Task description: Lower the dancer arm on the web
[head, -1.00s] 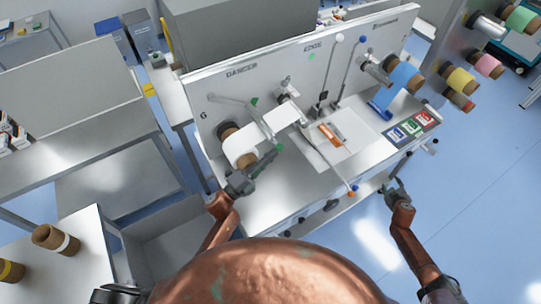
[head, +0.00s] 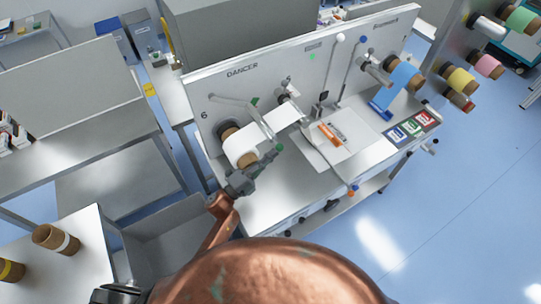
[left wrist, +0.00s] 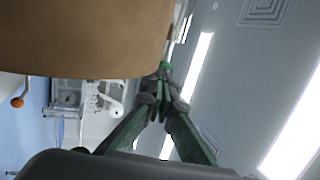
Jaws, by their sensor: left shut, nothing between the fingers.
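The grey dancer arm (head: 230,100) slants slightly down to the right on the upright panel, under the word DANCER. A green piece shows near its right end. A green knob (head: 279,147) stands out in front; I cannot tell whether it belongs to the arm. The white web (head: 282,115) runs right from the white roll (head: 240,148). My left gripper (head: 266,162) is shut and empty, just in front of the roll and below-left of the green knob. In the left wrist view its green fingers (left wrist: 160,105) meet near a green knob (left wrist: 164,66). My right gripper is out of view.
A lever with an orange knob (head: 353,191) juts over the bench's front edge. Floor at the right is clear.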

